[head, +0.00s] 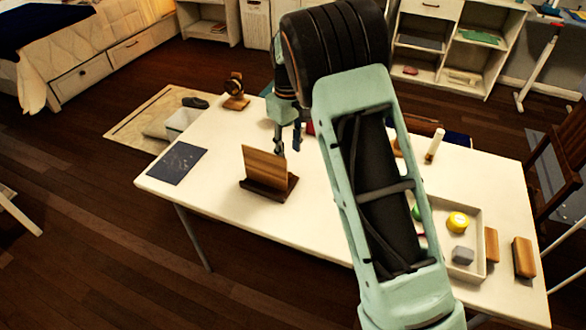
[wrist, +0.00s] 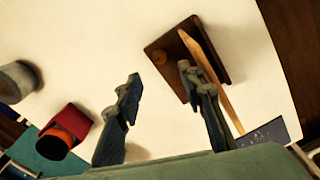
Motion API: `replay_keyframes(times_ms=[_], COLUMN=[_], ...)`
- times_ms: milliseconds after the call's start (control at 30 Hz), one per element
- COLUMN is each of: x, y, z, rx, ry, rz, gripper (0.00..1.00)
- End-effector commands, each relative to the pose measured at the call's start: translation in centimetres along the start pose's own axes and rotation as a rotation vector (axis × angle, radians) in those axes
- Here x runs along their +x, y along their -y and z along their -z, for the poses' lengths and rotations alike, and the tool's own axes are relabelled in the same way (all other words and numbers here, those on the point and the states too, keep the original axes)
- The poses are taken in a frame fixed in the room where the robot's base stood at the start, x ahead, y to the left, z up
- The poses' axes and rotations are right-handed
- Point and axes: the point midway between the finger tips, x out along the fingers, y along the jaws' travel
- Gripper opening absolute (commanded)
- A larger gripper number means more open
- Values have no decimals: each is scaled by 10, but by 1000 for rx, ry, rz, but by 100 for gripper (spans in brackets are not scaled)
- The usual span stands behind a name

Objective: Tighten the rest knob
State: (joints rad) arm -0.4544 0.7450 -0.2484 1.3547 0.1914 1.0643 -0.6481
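The wooden rest (head: 264,166) stands on the white table, with an upright board on a dark base. In the wrist view the rest (wrist: 217,57) is at the upper right, its board seen nearly edge-on. A small round brown knob (wrist: 159,57) shows at the left edge of its base; the knob is hidden in the head view. My gripper (head: 288,151) is above the table behind the rest, pointing down. In the wrist view my gripper (wrist: 159,74) is open and empty, its fingertips either side of the knob in the picture. I cannot tell the height gap.
A dark sheet (head: 177,163) lies at the table's left end, and a wooden stand (head: 236,92) is at the far left corner. A white tray (head: 478,215) with a yellow item is on the right. A red item (wrist: 68,122) and a grey round item (wrist: 17,80) are left in the wrist view.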

Motion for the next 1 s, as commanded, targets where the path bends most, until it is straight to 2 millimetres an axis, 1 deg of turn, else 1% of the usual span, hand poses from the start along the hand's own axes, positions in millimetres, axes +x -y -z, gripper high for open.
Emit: replay_keyframes(times_ms=[33,200,300,400,600,833,867,1000], x=[12,45,62,74,85,86,85,85], y=[1,0,0,0,0,0,0,0], z=[-1,-1,-1,-1,0,0,0,0], rx=[1,1,2,2,1,2,2,2], ry=[5,4,4,3,1,0,0,1], rz=[2,2,1,1,1,1,1,1], gripper=[35,35,35,35,35,35,34,19])
